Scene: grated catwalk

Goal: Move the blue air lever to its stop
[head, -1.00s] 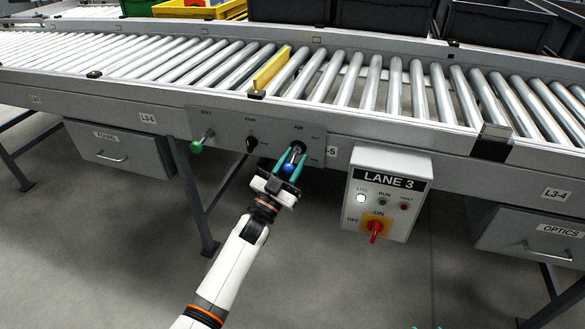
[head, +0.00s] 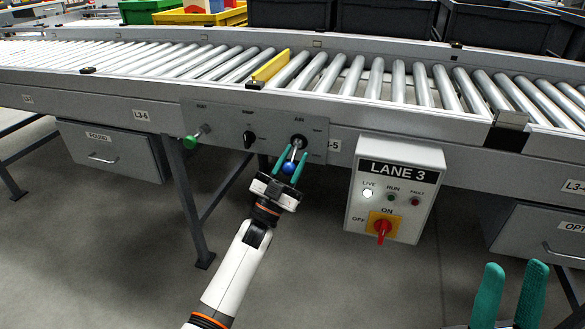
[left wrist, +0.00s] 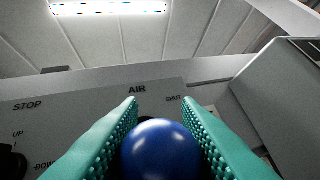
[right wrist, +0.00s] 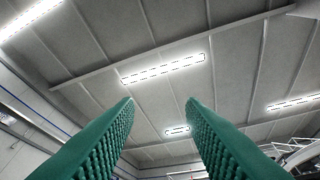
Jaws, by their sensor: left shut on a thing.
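The blue air lever has a round blue knob (head: 288,168) on a metal stem below the AIR label on the grey panel (head: 225,135). My left gripper (head: 290,165) is shut on this knob, with a teal finger on each side. In the left wrist view the blue knob (left wrist: 160,150) sits between the teal fingers, below the words AIR and SHUT; its stem is hidden behind it. My right gripper (head: 508,295) is open and empty at the lower right. In the right wrist view its fingers stand apart with only the ceiling beyond.
On the same panel are a green-knobbed lever (head: 192,141) and a black STOP knob (head: 249,138). The LANE 3 box (head: 395,190) with a red switch stands right of the lever. The roller conveyor (head: 400,85) runs above; a drawer (head: 110,150) hangs left.

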